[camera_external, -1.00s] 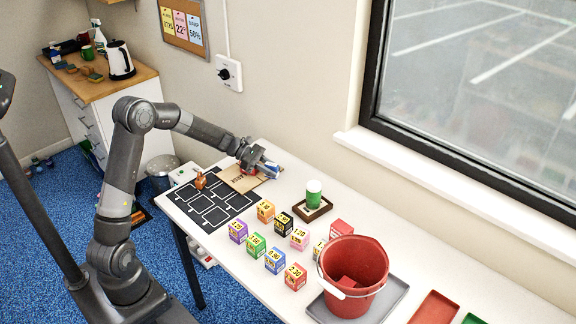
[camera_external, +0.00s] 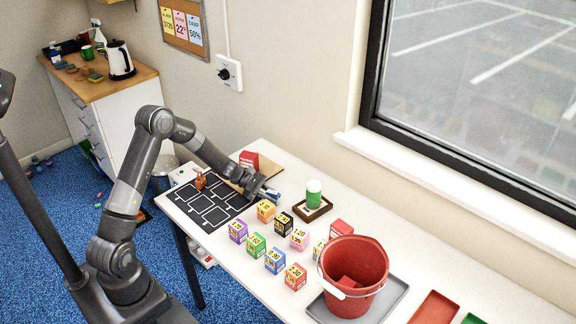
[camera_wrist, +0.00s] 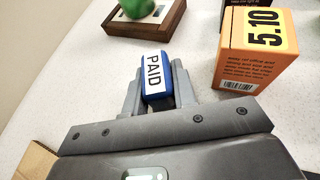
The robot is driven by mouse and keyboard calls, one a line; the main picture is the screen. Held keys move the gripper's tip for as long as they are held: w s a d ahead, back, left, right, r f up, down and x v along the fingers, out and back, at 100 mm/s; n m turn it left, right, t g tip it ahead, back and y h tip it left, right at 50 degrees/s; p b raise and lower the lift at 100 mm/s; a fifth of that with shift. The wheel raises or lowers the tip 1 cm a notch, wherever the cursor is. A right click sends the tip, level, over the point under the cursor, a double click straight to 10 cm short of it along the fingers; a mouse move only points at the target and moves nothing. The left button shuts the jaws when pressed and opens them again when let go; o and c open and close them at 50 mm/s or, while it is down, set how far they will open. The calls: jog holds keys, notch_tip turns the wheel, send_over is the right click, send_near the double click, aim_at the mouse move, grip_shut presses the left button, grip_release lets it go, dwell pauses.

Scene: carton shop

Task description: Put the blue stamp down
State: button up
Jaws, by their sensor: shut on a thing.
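The blue stamp (camera_wrist: 154,74) with a white PAID label is between the fingers of my gripper (camera_wrist: 158,92) in the wrist view. My gripper is shut on it. In the external view the blue stamp (camera_external: 272,194) shows small at the tip of my gripper (camera_external: 266,192), low over the white table (camera_external: 330,226). I cannot tell whether the stamp touches the table. An orange box marked 5.10 (camera_wrist: 258,52) stands just to the right of the stamp in the wrist view.
A brown wooden tray (camera_external: 314,212) with a green-and-white cylinder (camera_external: 314,190) is nearby. Several coloured price boxes stand in front. A black mat (camera_external: 208,208) and a red box (camera_external: 249,160) on cardboard are to the left. A red bucket (camera_external: 352,272) stands right.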

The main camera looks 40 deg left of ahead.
jog(key=o, duration=1)
